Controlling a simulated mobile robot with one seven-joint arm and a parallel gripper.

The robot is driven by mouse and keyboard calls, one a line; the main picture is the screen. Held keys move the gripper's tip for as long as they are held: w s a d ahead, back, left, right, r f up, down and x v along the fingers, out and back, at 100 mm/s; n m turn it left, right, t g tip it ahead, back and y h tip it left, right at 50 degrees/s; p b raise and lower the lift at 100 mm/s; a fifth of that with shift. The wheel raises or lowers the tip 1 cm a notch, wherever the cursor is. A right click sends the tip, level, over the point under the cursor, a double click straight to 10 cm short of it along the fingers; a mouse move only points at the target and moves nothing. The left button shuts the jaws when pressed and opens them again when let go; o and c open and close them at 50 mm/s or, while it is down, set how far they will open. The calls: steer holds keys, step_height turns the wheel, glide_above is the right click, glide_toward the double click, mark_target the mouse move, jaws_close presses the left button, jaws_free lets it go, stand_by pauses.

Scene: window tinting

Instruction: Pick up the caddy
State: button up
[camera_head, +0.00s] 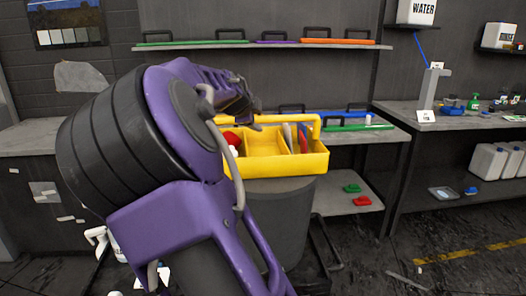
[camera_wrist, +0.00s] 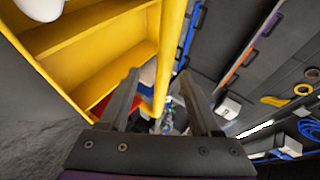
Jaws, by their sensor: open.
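The yellow caddy (camera_head: 285,165) stands upright on a dark round stand (camera_head: 290,205). It has compartments and a long yellow handle bar along its top, and holds a red-and-white item at its left and blue and red items at its right. My gripper (camera_head: 252,118) is at the handle, and its fingertips are partly hidden by my wrist. In the wrist view the caddy (camera_wrist: 85,45) fills the upper left. The handle bar (camera_wrist: 172,40) runs between the open fingers of my gripper (camera_wrist: 160,85). I cannot tell whether either finger touches it.
A workbench (camera_head: 385,133) with a blue and a green tool stands behind the caddy. A wall shelf (camera_head: 260,44) holds several coloured handled tools. Red and green items lie on the lower shelf (camera_head: 335,203). A side bench at right holds bottles and small items.

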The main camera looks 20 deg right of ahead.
mark_target(261, 118)
steer(key=shift+r+x, duration=0.1)
steer(key=shift+x, duration=1.25)
steer(key=shift+r+x, duration=0.15)
steer(key=shift+x, duration=1.2)
steer(key=shift+w, duration=0.15)
jaws_close()
steer(key=shift+r, duration=0.15)
